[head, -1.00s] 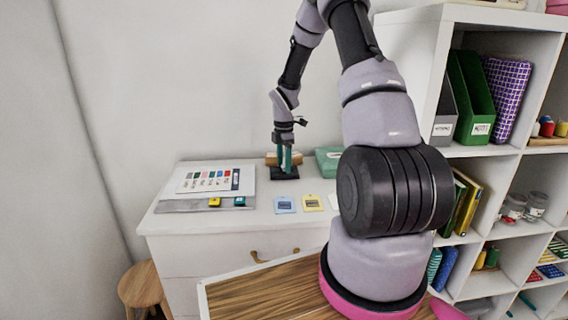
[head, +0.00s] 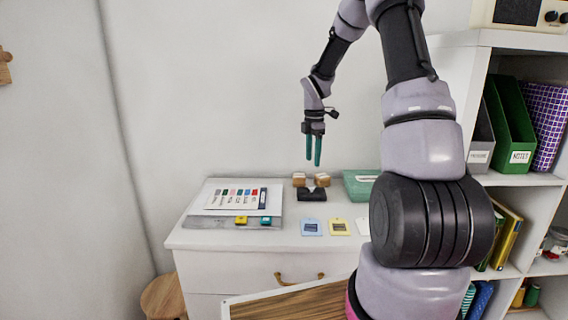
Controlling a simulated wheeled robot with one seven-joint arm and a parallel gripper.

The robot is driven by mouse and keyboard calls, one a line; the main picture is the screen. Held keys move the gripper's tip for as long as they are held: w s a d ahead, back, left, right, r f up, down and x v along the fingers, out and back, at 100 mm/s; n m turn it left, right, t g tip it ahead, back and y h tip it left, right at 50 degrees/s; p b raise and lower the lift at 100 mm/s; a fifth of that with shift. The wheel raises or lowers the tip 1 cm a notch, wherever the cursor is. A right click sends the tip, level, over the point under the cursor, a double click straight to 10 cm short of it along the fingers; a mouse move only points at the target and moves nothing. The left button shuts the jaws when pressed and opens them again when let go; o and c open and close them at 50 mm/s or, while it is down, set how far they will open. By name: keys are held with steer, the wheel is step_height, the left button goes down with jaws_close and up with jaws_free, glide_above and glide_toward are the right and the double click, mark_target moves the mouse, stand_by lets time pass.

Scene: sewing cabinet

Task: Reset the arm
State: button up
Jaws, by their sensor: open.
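My gripper (head: 313,152) has two green fingers pointing down, with a narrow gap between them. It hangs in the air above the white cabinet (head: 225,244), in front of the wall, and holds nothing. Below it, apart from the fingers, small wooden pieces (head: 299,180) stand at a black block (head: 311,195) on the cabinet top. My arm rises at the right of the view and bends over at the top.
A grey mat (head: 210,222) with a colour card (head: 232,198) lies left on the cabinet. A green box (head: 358,186) stands behind. A white shelf (head: 535,181) is at right, a stool (head: 162,297) lower left.

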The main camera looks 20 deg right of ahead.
steer(key=s+a+r+m+t, duration=0.25)
steer(key=s+r+m, duration=0.35)
steer(key=r, duration=0.3)
steer(key=s+a+r+m+t, duration=0.1)
steer(key=s+a+r+m, duration=0.2)
steer(key=s+r+m, duration=0.35)
steer(key=s+a+r+m+t+y, duration=0.1)
steer(key=s+r+m, duration=0.3)
steer(key=s, duration=0.4)
steer(key=s+a+r+m+t+y, duration=0.1)
steer(key=s+a+r+m+t, duration=0.1)
steer(key=s+r+m, duration=0.3)
steer(key=shift+s+a+m+t, duration=0.3)
steer(key=shift+s+m, duration=0.65)
steer(key=shift+s, duration=1.25)
